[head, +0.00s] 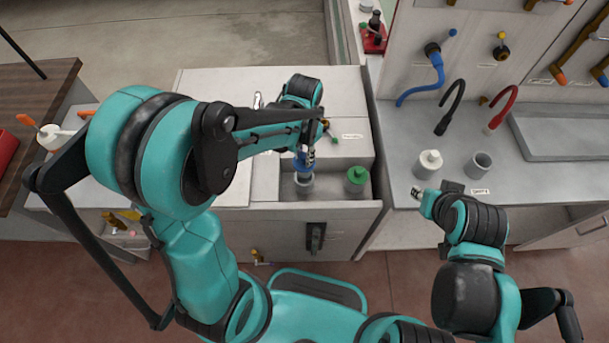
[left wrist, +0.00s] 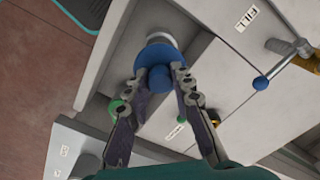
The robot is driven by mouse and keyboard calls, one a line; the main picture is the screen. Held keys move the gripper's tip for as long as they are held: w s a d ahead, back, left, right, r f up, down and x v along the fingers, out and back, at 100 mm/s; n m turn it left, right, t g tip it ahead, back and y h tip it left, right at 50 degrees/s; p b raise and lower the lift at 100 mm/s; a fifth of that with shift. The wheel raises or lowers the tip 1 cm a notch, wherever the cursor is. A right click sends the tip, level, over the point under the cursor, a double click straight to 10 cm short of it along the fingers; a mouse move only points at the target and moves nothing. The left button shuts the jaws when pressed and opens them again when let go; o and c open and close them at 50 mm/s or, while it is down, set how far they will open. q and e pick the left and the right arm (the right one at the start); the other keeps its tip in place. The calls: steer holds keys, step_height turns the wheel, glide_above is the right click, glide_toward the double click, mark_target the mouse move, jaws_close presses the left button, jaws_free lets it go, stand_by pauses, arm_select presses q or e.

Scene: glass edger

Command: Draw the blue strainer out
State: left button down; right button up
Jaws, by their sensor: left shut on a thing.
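The blue strainer (head: 303,160) is at the open bay of the white cabinet, over a pale round fitting (head: 304,179). In the left wrist view the strainer (left wrist: 145,58) shows as a blue disc with a rounded knob, and a pale cylinder (left wrist: 161,38) shows beyond it. My left gripper (head: 306,147) is shut on the strainer's knob, one finger on each side, as the left wrist view (left wrist: 160,77) shows. I cannot tell how far the strainer sits in the fitting. My right gripper (head: 418,193) is apart, near the right counter; its fingers are too small to read.
A green-capped fitting (head: 356,177) stands right of the strainer in the same bay. A white bottle (head: 429,164) and a grey cup (head: 479,165) stand on the right counter. A valve with a blue-tipped lever (left wrist: 290,60) shows in the left wrist view.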

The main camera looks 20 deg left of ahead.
arm_select(q)
steer(key=shift+r, duration=0.1)
step_height(320, 180, up, 4)
steer(key=p, duration=0.3)
